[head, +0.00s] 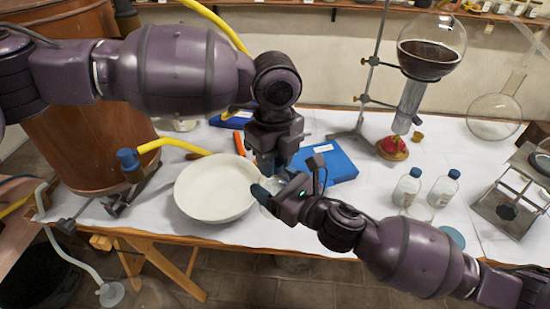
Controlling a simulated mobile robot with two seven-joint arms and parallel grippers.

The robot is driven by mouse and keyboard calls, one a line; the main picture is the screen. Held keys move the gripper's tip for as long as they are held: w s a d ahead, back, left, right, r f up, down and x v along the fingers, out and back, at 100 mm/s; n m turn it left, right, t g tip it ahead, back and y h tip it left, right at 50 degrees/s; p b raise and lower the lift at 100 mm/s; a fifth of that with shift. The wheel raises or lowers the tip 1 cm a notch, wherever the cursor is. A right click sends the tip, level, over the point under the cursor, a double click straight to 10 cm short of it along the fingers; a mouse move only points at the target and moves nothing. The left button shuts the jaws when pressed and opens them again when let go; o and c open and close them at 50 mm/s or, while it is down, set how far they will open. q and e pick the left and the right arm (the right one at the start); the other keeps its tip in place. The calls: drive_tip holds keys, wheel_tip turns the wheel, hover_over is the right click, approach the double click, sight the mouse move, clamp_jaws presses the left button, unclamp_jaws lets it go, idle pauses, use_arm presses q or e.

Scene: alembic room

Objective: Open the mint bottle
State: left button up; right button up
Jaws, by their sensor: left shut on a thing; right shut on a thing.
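The mint bottle is mostly hidden between my two grippers; only a small pale, glassy patch (272,186) shows there, beside the white bowl's right rim. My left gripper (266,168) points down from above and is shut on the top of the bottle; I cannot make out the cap. My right gripper (266,192) comes in from the lower right and is shut on the bottle lower down. The two grippers are very close together, and I cannot tell whether cap and bottle are apart.
A white bowl (205,203) stands just left of the grippers. A blue box (335,165) lies behind them. Two blue-capped bottles (408,184) (442,189) and a teal disc (452,236) are at right. A stand (372,75) holds a round flask (432,47).

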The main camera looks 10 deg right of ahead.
use_arm(q)
drive_tip(key=n, duration=0.2)
drive_tip(key=shift+w+d+r+n, duration=0.1)
drive_tip(key=shift+d+n, duration=0.1)
drive_tip(key=shift+n, duration=0.1)
use_arm(e)
drive_tip(key=shift+s+a+r, duration=0.1)
drive_tip(key=shift+s+a, duration=0.1)
drive_tip(key=shift+a, duration=0.05)
use_arm(q)
drive_tip(key=n, duration=1)
drive_tip(key=shift+w+r+n, duration=0.1)
drive_tip(key=shift+w+n, duration=0.1)
drive_tip(key=shift+n, duration=0.1)
use_arm(e)
drive_tip(key=shift+s+a, duration=0.1)
use_arm(q)
drive_tip(key=shift+r, duration=0.25)
drive_tip(key=shift+r, duration=0.55)
drive_tip(key=shift+s+r, duration=0.1)
drive_tip(key=shift+r, duration=0.05)
use_arm(e)
drive_tip(key=shift+d, duration=0.2)
use_arm(q)
drive_tip(key=shift+a, duration=0.1)
use_arm(e)
drive_tip(key=shift+w, duration=0.2)
use_arm(q)
drive_tip(key=shift+r, duration=0.15)
